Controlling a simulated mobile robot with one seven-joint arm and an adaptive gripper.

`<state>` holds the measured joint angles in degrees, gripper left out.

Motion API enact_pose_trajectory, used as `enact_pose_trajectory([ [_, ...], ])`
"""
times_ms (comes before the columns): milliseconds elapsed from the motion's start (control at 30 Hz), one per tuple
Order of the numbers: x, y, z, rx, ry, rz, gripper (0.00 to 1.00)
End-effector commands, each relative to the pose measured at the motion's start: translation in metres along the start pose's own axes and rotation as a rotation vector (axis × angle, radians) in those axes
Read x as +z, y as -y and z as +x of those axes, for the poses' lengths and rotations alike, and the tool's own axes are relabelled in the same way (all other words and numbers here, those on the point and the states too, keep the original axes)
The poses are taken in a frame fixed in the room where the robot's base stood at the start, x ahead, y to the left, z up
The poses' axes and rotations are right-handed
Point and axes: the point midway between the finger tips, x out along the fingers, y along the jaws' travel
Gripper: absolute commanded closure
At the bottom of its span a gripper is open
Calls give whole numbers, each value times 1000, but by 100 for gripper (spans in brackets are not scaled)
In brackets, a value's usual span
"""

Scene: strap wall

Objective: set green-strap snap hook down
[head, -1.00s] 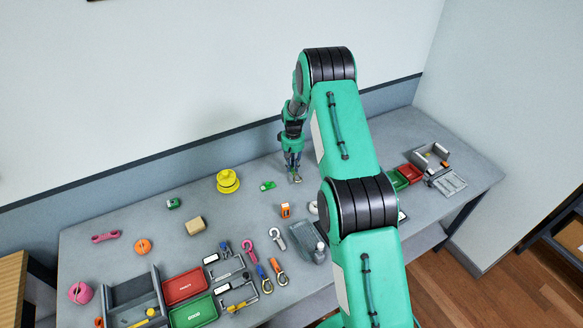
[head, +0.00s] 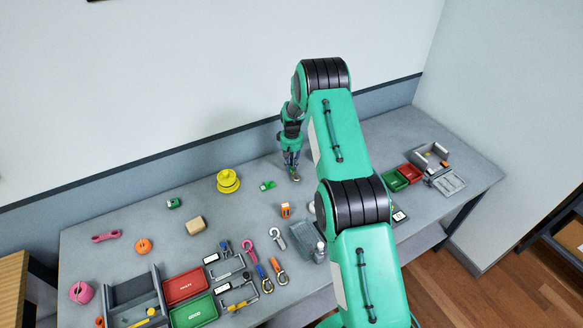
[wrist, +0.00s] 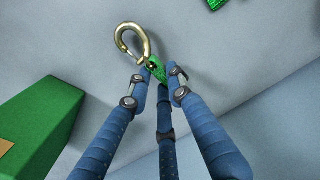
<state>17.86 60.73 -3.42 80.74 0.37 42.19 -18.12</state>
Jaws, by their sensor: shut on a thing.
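The snap hook (wrist: 133,42) has a brass-coloured, curved hook with a short green strap (wrist: 155,68) at its base. My gripper (wrist: 157,78) is shut on the strap end in the wrist view, and the hook sticks out beyond the fingertips. The grey bench surface lies behind the hook; I cannot tell whether the hook touches it. In the head view my gripper (head: 294,174) points down low over the back middle of the bench, and the hook is too small there to make out clearly.
A green item (head: 267,185) lies just left of my gripper, with a yellow spool (head: 228,181) further left. An orange item (head: 286,210) is in front. Red (head: 184,287) and green (head: 195,312) trays stand front left.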

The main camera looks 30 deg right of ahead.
Motion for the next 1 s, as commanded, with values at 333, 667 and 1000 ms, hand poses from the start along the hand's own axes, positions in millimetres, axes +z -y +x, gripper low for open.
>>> enact_pose_trajectory([
  [333,0,0,16,0,-1,0,100],
  [667,0,0,20,0,0,0,100],
  [1000,0,0,19,0,0,0,62],
])
